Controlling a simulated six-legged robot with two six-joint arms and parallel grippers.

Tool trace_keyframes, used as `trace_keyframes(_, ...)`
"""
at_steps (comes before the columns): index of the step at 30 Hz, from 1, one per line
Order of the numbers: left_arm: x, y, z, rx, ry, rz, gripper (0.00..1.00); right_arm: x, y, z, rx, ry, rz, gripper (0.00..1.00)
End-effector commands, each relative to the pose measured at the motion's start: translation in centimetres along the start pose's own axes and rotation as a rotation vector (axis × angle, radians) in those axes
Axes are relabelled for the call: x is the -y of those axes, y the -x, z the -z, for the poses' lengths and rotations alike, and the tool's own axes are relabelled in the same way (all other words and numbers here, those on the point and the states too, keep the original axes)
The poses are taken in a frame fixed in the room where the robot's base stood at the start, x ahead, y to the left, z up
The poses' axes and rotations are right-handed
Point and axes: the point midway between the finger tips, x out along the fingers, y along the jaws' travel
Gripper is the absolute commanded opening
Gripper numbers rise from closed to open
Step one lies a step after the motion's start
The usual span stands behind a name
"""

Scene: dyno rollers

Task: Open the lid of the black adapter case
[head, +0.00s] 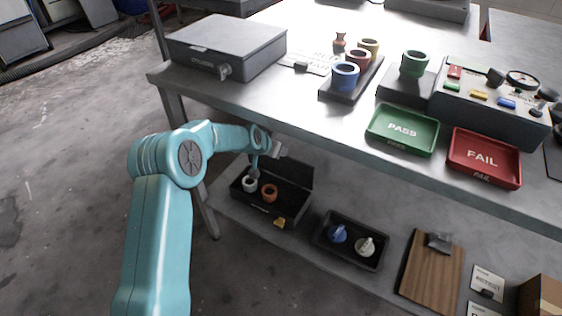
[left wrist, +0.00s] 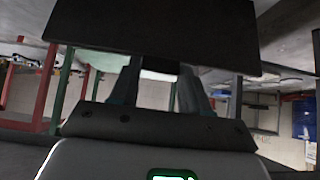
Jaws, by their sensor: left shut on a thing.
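The black adapter case (head: 262,207) sits on the lower shelf under the bench. Its dark lid (head: 292,172) stands raised at the back, so the inside shows. A white ring adapter (head: 249,184) and an orange ring adapter (head: 269,192) are inside, and a yellow latch (head: 279,222) is at the front. My left gripper (head: 256,168) is over the case beside the lid. In the left wrist view a dark panel, seemingly the lid (left wrist: 155,25), fills the top, with my left gripper's fingers (left wrist: 160,75) shut on its edge. My right gripper is not in view.
The bench top (head: 320,115) overhangs the case closely. A black tray (head: 322,243) with blue and white knobs lies right of the case. A wooden board (head: 430,270) lies farther right. A grey case (head: 228,45), a green PASS tray (head: 402,130) and a red FAIL tray (head: 484,158) are on the bench.

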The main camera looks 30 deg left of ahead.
Motion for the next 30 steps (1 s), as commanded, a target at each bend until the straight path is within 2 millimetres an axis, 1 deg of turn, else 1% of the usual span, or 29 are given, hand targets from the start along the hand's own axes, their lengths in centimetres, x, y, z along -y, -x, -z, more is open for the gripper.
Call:
trace_keyframes(1, 0.2, -0.1, 0.5, -0.011, -0.001, 0.003, 0.00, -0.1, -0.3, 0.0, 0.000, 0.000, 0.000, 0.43)
trace_keyframes(8, 0.6, -0.3, 1.4, -0.008, -0.002, 0.002, 0.00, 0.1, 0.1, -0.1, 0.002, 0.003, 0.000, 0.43)
trace_keyframes(18, 0.7, -1.7, 2.8, -0.010, -0.002, 0.002, 0.00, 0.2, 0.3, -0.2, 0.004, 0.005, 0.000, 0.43)
trace_keyframes(30, 0.5, -2.4, 3.6, -0.012, -0.001, 0.004, 0.00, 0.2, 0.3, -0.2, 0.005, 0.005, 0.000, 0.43)
